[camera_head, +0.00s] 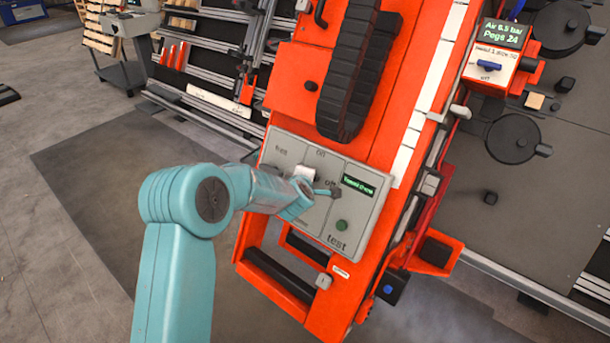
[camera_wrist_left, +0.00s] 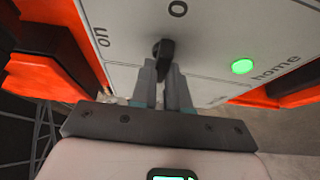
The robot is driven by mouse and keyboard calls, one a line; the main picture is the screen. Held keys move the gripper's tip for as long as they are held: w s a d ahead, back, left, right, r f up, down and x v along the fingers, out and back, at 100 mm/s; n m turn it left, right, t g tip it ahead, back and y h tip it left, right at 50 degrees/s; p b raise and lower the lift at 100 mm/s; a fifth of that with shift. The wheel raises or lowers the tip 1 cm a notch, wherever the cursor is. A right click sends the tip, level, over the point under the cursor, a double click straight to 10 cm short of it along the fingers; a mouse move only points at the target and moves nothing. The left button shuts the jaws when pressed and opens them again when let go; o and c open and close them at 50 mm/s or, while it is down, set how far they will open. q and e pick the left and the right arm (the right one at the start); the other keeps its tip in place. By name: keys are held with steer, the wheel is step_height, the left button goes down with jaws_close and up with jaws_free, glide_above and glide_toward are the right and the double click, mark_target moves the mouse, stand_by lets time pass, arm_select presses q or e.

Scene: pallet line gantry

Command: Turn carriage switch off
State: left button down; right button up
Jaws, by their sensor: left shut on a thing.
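The grey control panel (camera_head: 353,205) sits on the orange carriage (camera_head: 322,75) in the head view. My right gripper is not in view.
A small green display (camera_head: 358,185) and a green button (camera_head: 342,224) are on the same panel; a lit green button (camera_wrist_left: 243,67) is beside "home" in the wrist view. A black cable chain (camera_head: 350,80) runs above. A second switch box (camera_head: 489,66) stands at upper right.

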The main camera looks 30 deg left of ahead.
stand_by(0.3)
arm_select(q)
steer(key=c, duration=1.1)
jaws_free()
steer(key=p+v, duration=0.1)
steer(key=v, duration=1.5)
steer(key=shift+s+r, duration=0.1)
steer(key=shift+s, duration=0.1)
